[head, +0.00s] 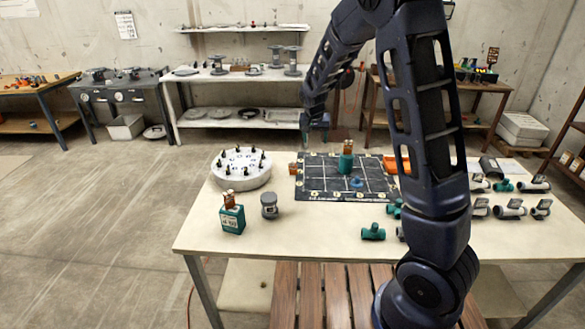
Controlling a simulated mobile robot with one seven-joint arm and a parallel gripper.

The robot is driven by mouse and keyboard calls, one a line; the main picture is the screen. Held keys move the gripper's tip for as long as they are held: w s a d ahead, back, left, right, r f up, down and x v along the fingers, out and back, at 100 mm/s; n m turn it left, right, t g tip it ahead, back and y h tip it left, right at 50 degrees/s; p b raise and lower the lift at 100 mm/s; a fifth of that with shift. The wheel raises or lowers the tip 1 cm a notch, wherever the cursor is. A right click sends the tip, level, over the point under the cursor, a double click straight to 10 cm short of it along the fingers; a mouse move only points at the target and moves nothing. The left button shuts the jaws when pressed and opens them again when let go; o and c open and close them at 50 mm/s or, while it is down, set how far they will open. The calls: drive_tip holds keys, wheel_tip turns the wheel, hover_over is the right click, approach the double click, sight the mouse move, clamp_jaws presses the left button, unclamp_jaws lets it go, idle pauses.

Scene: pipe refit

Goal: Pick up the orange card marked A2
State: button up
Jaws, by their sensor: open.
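A bright orange piece (391,165) lies at the right back edge of a dark gridded mat (330,186) on the table. My arm hides part of it, and I cannot tell whether it is a card or read any mark on it. A small copper-orange piece (293,169) sits at the mat's left edge, also without a readable mark. No A2 mark is legible anywhere. My gripper (316,128) hangs small in the picture above the mat's far side, apart from these pieces. It looks empty, though its fingers are hard to make out.
A teal block with copper pieces (346,162) stands on the mat. A round white stand (241,168), a teal labelled box (232,219) and a grey spool (269,206) stand to the left. Several pipe fittings (510,210) lie at the right. The table's front left is clear.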

drive_tip(key=h, duration=0.1)
approach(292, 165)
drive_tip(key=f, duration=0.2)
drive_tip(key=shift+n+t, duration=0.3)
drive_tip(key=shift+t, duration=0.1)
drive_tip(key=shift+w+x, duration=0.15)
drive_tip(key=shift+x, duration=2.6)
drive_tip(key=shift+w+x, duration=0.1)
drive_tip(key=shift+x, duration=2.7)
drive_tip(key=shift+r, duration=0.2)
drive_tip(key=shift+c, duration=0.2)
drive_tip(key=c, duration=1)
